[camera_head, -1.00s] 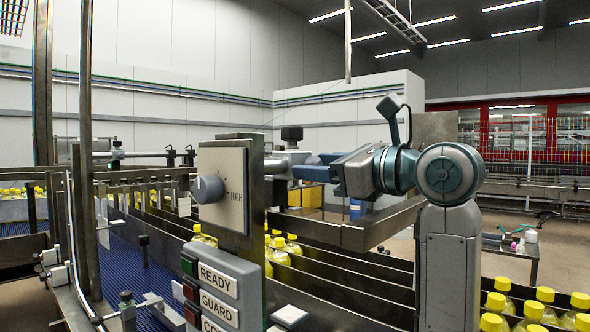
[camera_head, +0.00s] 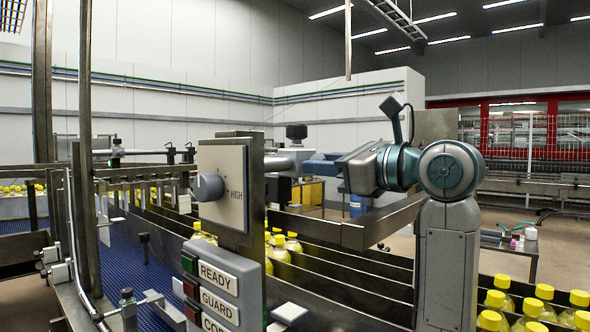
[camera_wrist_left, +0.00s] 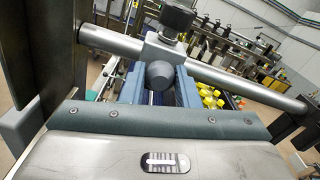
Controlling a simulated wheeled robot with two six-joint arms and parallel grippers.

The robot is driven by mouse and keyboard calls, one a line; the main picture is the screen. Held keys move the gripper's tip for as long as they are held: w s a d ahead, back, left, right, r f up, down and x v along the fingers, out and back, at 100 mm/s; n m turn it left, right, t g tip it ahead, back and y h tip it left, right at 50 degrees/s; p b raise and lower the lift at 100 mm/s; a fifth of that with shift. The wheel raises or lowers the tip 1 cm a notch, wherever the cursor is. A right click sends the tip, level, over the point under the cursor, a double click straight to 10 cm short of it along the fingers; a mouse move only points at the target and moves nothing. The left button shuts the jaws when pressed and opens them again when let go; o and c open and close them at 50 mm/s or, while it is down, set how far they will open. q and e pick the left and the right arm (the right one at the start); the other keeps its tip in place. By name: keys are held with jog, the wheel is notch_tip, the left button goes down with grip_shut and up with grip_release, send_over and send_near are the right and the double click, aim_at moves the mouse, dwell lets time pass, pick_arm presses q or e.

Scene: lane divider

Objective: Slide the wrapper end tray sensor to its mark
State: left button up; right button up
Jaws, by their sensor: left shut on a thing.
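The sensor is a grey clamp body (camera_wrist_left: 161,58) with a black knob on top, sitting on a round steel rod (camera_wrist_left: 235,80) in the left wrist view. I cannot make out the mark in either view. My right gripper is not in view.
A dial panel (camera_head: 223,187) and a button box (camera_head: 210,287) stand close in front of the sensor. A steel beam (camera_head: 370,228) runs below my left arm. Yellow-capped bottles (camera_head: 280,250) stand in the lanes. A blue conveyor (camera_head: 150,265) lies at left.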

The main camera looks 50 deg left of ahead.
pick_arm(q)
jog(key=shift+w+a+p, duration=0.2)
jog(key=shift+w+p, duration=0.1)
jog(key=shift+w, duration=1.4)
jog(key=o, duration=1)
jog(key=shift+o, duration=0.2)
